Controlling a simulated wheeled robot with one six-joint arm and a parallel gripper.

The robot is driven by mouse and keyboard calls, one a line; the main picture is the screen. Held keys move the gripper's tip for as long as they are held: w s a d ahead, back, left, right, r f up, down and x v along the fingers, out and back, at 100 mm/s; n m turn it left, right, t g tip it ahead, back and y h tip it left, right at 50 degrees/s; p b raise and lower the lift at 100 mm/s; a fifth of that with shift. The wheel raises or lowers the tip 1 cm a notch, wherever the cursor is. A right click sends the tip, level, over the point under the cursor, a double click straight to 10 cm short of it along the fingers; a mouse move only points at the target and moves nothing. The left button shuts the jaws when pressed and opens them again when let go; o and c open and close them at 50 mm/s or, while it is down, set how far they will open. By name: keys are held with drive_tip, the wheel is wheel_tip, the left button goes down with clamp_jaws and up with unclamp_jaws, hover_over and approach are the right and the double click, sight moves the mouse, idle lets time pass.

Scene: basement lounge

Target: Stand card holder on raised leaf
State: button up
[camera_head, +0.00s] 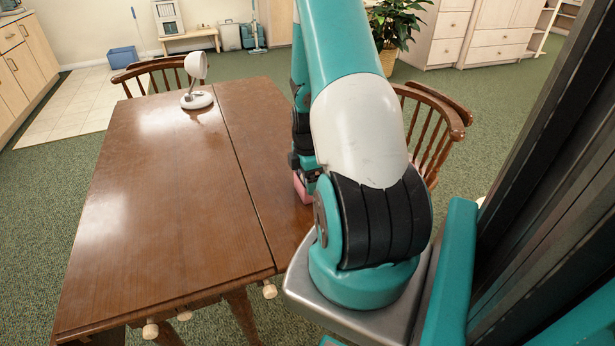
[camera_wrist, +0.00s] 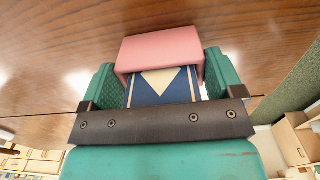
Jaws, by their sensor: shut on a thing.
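The card holder (camera_wrist: 160,50) is pink and holds blue cards with a cream pattern. In the wrist view it sits between the two teal fingers of my gripper (camera_wrist: 158,68), which is shut on it. In the head view a bit of the pink holder (camera_head: 300,187) shows low at the right side of the table, mostly hidden behind my arm, with my gripper (camera_head: 308,178) around it. The raised leaf (camera_head: 258,130) is the brown strip right of the table's seam, level with the main top. I cannot tell whether the holder touches the wood.
The main tabletop (camera_head: 165,190) is bare except for a white lamp (camera_head: 196,85) at its far end. Wooden chairs stand at the far end (camera_head: 165,72) and at the right side (camera_head: 432,135), behind my arm. Light pull knobs (camera_head: 269,290) stick out at the near edge.

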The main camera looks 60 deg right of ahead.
drive_tip(key=shift+f, duration=0.1)
drive_tip(key=o, duration=0.7)
